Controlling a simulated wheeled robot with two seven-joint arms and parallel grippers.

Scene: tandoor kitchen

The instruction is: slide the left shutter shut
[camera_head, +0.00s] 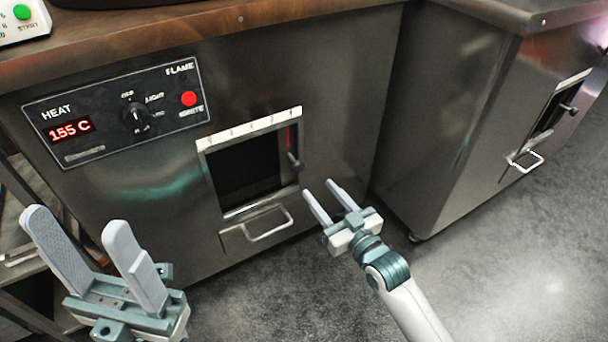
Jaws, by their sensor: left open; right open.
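The left cabinet (330,120) has a dark rectangular opening (243,170) in its front, under a pale marked strip (250,128). A small knob or handle of the left shutter (294,161) shows at the opening's right edge; most of the shutter panel cannot be made out. My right gripper (320,190) is open and empty, in front of the cabinet, just right of and below the knob, apart from it in the picture. My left gripper (78,220) is open and empty at the lower left, nearer the camera, below the control panel.
A control panel (90,125) reading 155 C has a dial and red button (189,99). A wire pull (268,224) sticks out below the opening. A second cabinet (455,110) with its own shutter knob (569,108) stands at right. The grey floor (520,250) at lower right is clear.

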